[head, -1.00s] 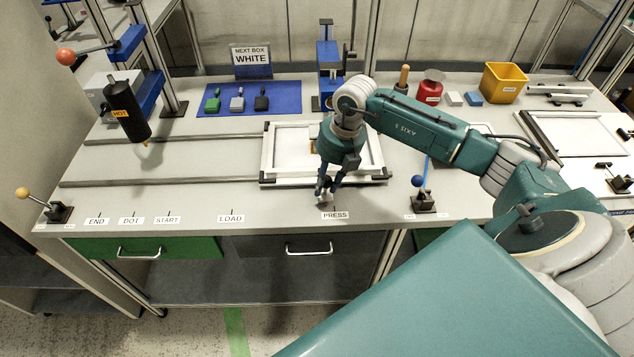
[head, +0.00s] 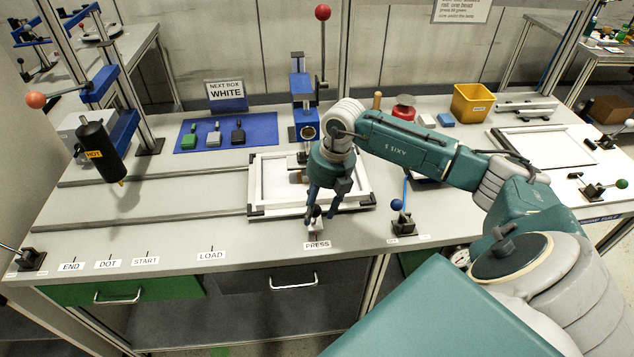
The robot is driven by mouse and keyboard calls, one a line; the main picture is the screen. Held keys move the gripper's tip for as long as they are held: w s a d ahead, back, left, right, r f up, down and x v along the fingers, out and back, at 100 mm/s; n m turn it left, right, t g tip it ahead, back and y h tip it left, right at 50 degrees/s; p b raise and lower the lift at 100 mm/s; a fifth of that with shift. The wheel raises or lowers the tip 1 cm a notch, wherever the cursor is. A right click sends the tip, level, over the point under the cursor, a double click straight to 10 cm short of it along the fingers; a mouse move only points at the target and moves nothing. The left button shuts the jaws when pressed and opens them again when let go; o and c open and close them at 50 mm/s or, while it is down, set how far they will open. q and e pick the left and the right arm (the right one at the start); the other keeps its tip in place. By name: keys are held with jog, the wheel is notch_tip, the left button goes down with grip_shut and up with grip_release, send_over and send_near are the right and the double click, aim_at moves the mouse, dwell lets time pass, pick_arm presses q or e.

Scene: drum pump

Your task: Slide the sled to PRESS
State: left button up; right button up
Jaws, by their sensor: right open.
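The sled (head: 258,204), a white rectangular frame with dark corner pieces, sits at the right end of the two rails, just behind the PRESS label (head: 317,245). My right gripper (head: 318,213) points down at the sled's front edge. Its fingers are open, on either side of or close to a small pale knob (head: 316,226) at that edge; I cannot tell whether they touch it. My forearm and wrist hide part of the sled's right side. The blue press (head: 304,95) stands behind the sled, its red-balled lever (head: 322,13) upright. My left gripper is out of view.
The rails (head: 150,214) run clear to the left, past the LOAD (head: 211,255) and START labels. A black HOT tool (head: 98,152) hangs over their left part. A blue-knobbed lever (head: 397,206) stands right of PRESS. A yellow bin (head: 472,103) is at the back right.

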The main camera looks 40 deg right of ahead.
notch_tip(320, 180, up, 10)
jog(key=s+d, duration=0.1)
jog(key=d, duration=0.1)
jog(key=shift+s+r, duration=0.25)
